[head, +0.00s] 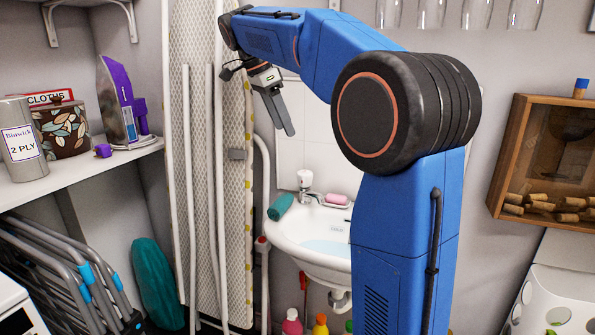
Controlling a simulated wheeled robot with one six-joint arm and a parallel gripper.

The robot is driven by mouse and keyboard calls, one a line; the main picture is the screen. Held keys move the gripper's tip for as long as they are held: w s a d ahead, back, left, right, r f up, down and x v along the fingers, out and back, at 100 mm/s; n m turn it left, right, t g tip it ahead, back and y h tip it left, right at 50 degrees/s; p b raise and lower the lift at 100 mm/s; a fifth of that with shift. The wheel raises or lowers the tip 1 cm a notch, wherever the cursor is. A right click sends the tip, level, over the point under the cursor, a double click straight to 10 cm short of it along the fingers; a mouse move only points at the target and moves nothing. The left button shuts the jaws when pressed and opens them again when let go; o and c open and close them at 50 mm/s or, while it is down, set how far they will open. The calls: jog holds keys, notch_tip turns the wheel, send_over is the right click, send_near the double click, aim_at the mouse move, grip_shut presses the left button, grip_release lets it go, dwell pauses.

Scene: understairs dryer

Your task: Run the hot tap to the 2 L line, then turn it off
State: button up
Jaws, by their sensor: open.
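A white wash basin (278,238) hangs on the back wall, partly hidden by my blue arm. A chrome tap (306,186) with a pale top stands at its back left. I cannot tell whether it is the hot one or whether water runs from it. Pale blue water (325,247) seems to lie in the bowl. A small dark mark shows on the bowl's inner wall; I cannot read it as a 2 L line. My gripper (287,125) is open and empty, pointing down, above and left of the tap and apart from it.
An upright ironing board (200,130) stands left of the basin. Several bottles (292,322) stand below. A wooden cork box (545,160) hangs at right; a shelf (80,174) holds tins and an iron.

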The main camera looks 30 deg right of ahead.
aim_at(304, 172)
jog(key=x, duration=1.6)
jog(key=shift+f, duration=0.3)
jog(key=c, duration=1)
jog(key=shift+c, duration=0.2)
jog(key=shift+s+n, duration=0.1)
jog(key=shift+n, duration=0.2)
jog(key=n+t, duration=0.2)
jog(key=n, duration=0.2)
jog(key=shift+s+n, duration=0.15)
jog(key=shift+n, duration=0.15)
jog(key=shift+s+d+n+t+y, duration=0.1)
jog(key=shift+n+t+y, duration=0.25)
jog(key=shift+n, duration=0.75)
jog(key=shift+n+t+y, duration=0.25)
jog(key=shift+n+t, duration=0.2)
jog(key=shift+n, duration=0.65)
